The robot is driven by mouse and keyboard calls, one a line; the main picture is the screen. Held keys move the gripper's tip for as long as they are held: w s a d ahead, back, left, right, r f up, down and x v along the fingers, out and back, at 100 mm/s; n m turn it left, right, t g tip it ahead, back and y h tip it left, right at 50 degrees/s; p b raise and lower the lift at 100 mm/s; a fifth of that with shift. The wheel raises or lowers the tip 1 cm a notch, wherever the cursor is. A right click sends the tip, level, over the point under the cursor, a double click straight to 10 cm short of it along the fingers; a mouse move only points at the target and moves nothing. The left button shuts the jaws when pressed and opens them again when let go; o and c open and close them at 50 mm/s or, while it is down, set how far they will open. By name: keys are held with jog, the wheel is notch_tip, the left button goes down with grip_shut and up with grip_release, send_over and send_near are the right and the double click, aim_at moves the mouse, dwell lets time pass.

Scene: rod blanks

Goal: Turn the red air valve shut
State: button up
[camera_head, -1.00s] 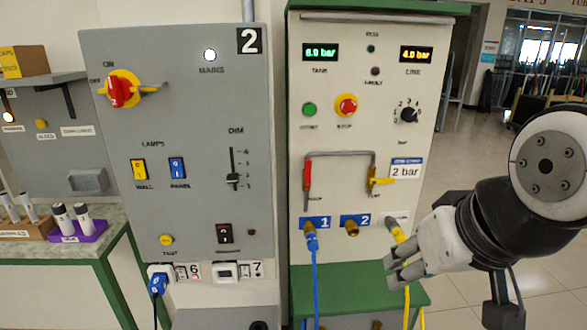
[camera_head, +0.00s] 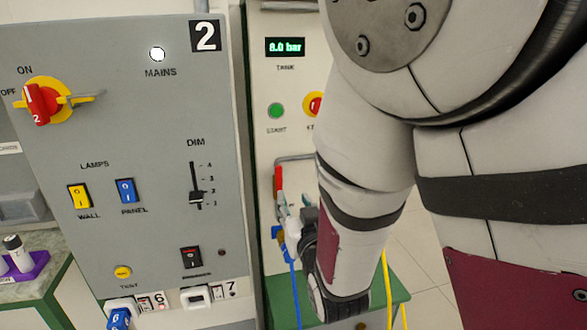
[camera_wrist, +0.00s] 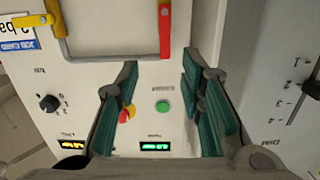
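The red air valve lever (camera_head: 278,180) stands vertical on the white air panel at the left end of a grey pipe. It also shows in the wrist view (camera_wrist: 165,30), which sees the panel upside down. My gripper (camera_wrist: 160,62) is open and empty, with its fingers apart. The lever lies just beyond the fingertips, roughly in line with the gap between them; I see no contact. In the head view my gripper (camera_head: 283,212) is at the panel just below the lever, partly hidden by my arm.
The yellow lever (camera_wrist: 30,20) is at the pipe's other end. A blue hose (camera_head: 296,290) hangs below my gripper. The grey switch panel (camera_head: 130,140) stands close on the left. My arm hides much of the air panel in the head view. A green ledge (camera_head: 282,295) is below.

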aim_at(279, 175)
jog(key=shift+t, duration=0.4)
jog(key=b+x, duration=0.1)
jog(key=x, duration=0.3)
jog(key=b+x, duration=0.2)
jog(key=x, duration=0.3)
jog(key=a+b+x, duration=0.1)
jog(key=b+x, duration=0.1)
jog(key=x, duration=0.3)
jog(key=shift+s+r, duration=0.1)
jog(key=shift+s, duration=0.05)
jog(key=shift+c, duration=0.6)
grip_shut()
